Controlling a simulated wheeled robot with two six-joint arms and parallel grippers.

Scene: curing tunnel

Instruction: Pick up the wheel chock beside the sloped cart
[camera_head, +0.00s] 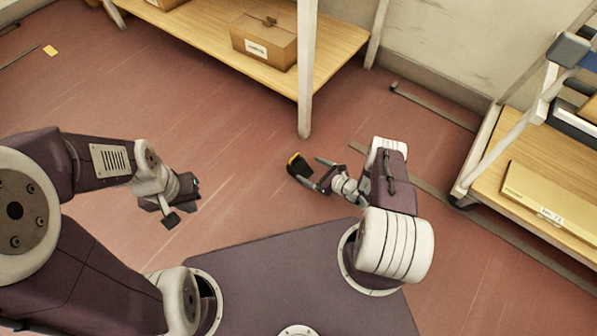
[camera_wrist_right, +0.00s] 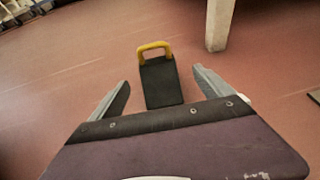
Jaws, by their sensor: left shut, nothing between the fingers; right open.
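The wheel chock is a black wedge with a yellow handle. In the head view the wheel chock (camera_head: 298,166) is on the red floor, just past the fingertips of my right gripper (camera_head: 318,174). In the right wrist view the wheel chock (camera_wrist_right: 160,82) lies ahead, between the lines of the two open fingers of my right gripper (camera_wrist_right: 160,92), its yellow handle at the far end. The fingers stand either side of its near part with gaps. My left gripper (camera_head: 183,207) is shut and empty, well to the left of the chock.
A wooden-shelved rack (camera_head: 345,45) with a cardboard box (camera_head: 265,38) stands behind; its white post (camera_head: 306,90) meets the floor close beyond the chock. A cart with a wooden deck (camera_head: 540,170) and a flat yellow box (camera_head: 550,200) is at right. The floor at left is mostly clear.

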